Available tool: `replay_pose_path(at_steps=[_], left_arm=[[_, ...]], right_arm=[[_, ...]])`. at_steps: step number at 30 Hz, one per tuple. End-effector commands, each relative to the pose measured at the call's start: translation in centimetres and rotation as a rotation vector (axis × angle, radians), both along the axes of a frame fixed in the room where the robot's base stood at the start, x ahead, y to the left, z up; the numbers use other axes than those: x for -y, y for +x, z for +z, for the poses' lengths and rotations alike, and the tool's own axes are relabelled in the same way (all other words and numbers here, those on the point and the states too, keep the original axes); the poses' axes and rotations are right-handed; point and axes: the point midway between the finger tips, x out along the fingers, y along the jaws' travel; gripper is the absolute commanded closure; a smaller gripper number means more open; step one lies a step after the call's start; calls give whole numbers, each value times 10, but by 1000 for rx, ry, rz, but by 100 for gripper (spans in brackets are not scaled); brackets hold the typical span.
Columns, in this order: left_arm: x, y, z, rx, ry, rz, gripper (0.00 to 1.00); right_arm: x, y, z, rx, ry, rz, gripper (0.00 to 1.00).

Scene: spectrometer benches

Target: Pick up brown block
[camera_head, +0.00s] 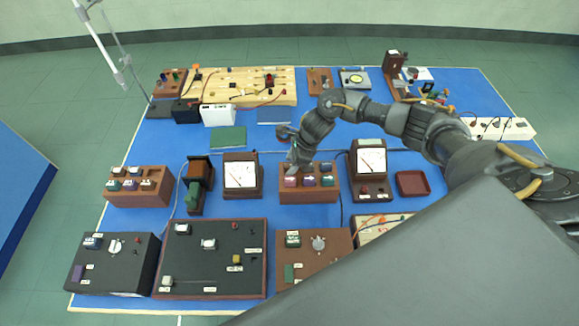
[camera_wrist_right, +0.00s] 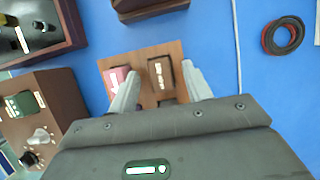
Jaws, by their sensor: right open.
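The brown block (camera_wrist_right: 160,75) is a dark brown piece with a white label, seen in the right wrist view. It sits in a wooden holder (camera_head: 308,197), beside a pink block (camera_wrist_right: 117,78). In the head view the holder stands mid-table, with the pink block (camera_head: 290,182) at its left and a green-labelled block (camera_head: 327,181) at its right. My right gripper (camera_head: 296,162) hangs above the holder, empty. In the wrist view its fingers (camera_wrist_right: 161,85) are apart, on either side of the brown block. Contact cannot be told. My left gripper is not in view.
A meter (camera_head: 240,175) stands left of the holder and another meter (camera_head: 371,160) stands right. A red tray (camera_head: 412,183) lies farther right. A cable coil (camera_wrist_right: 283,36) lies on the blue table in the wrist view.

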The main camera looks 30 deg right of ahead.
Motion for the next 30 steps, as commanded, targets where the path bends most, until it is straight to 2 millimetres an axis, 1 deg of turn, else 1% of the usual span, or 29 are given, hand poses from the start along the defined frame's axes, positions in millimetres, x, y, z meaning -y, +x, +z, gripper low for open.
replay_pose_path(at_steps=[1, 2, 12, 19, 23, 26, 30], left_arm=[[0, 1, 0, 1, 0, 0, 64], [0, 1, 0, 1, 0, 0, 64], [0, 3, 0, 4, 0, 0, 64], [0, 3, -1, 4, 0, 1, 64], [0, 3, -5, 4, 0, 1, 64], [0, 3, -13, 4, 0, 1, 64], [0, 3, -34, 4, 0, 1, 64]], right_arm=[[0, 0, 0, 0, 0, 0, 51], [0, 0, 0, 0, 0, 0, 55], [0, 0, 1, 0, 0, 0, 99], [0, 0, 1, 1, 0, 0, 99], [0, 1, 4, 3, 1, 1, 99], [0, 1, 10, 5, 1, 3, 99], [0, 2, 28, 9, 0, 4, 99]])
